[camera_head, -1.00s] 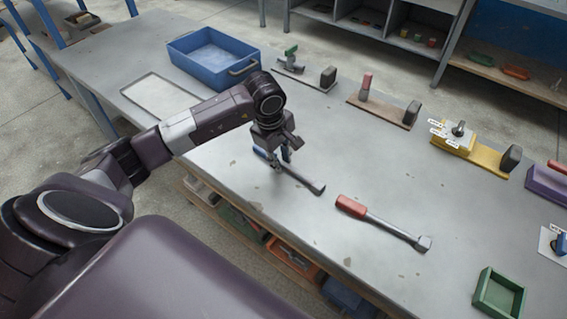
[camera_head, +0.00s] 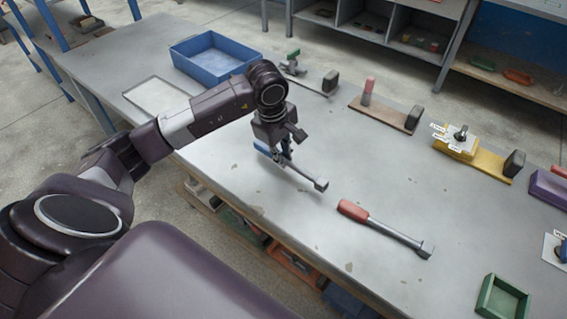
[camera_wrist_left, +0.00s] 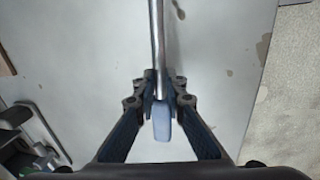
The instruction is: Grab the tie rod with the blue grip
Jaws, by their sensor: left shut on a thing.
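The tie rod with the blue grip (camera_head: 309,179) is a metal rod with a dark block at its far end. It is held just above the table, with a shadow beneath it. My left gripper (camera_head: 283,155) is shut on it near the blue grip. In the left wrist view the fingers (camera_wrist_left: 160,88) close around the rod (camera_wrist_left: 157,40) where it meets the blue grip (camera_wrist_left: 162,122). A second tie rod, with a red grip (camera_head: 353,209), lies on the table to the right. My right gripper is not in view.
A blue tray (camera_head: 212,68) and a pale flat panel (camera_head: 158,96) are at the table's left. Fixtures with a red pin (camera_head: 384,113) and a yellow base (camera_head: 478,160) stand at the back. A green box (camera_head: 502,299) is at the lower right. The middle of the table (camera_head: 335,150) is clear.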

